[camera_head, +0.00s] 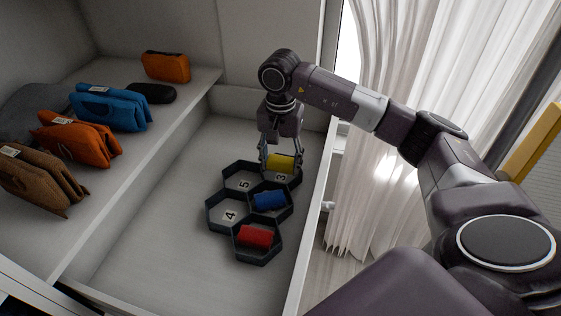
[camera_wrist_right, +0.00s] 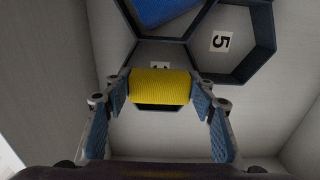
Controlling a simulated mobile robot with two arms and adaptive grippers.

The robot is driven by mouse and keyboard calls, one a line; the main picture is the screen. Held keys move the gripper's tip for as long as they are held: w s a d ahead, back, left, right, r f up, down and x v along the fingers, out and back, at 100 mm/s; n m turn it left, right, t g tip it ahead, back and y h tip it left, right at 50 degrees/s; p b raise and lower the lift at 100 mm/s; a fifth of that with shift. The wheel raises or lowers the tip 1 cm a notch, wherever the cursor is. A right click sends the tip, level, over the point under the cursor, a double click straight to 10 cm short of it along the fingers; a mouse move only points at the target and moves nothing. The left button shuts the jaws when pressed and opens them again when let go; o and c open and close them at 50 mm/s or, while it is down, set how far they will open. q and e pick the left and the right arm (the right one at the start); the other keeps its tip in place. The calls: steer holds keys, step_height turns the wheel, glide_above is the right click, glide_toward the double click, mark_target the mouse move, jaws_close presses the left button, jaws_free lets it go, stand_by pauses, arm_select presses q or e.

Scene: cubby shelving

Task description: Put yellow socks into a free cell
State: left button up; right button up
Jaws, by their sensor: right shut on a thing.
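The rolled yellow socks (camera_head: 280,161) are between the fingers of my right gripper (camera_head: 281,167), which is shut on them. They are over the hexagonal cell marked 3 (camera_head: 297,183); I cannot tell how deep they sit. In the right wrist view, the yellow socks (camera_wrist_right: 160,86) lie crosswise between the two fingers (camera_wrist_right: 161,80) and partly hide the 3. The cells marked 5 (camera_head: 225,174) and 4 (camera_head: 209,213) are empty. A blue roll (camera_head: 269,200) and a red roll (camera_head: 255,236) fill two other cells. My left gripper is not in view.
The hexagonal cells stand in a white drawer-like bay with clear floor to their left. A raised shelf (camera_head: 150,135) at left holds blue (camera_head: 112,107), orange (camera_head: 78,140) and brown (camera_head: 40,180) pouches. The bay's right wall (camera_head: 312,220) is close to the cells; curtains hang beyond.

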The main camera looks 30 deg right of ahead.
steer(key=o, duration=1)
step_height(320, 180, up, 12)
steer(key=shift+f, duration=0.1)
stand_by(0.5)
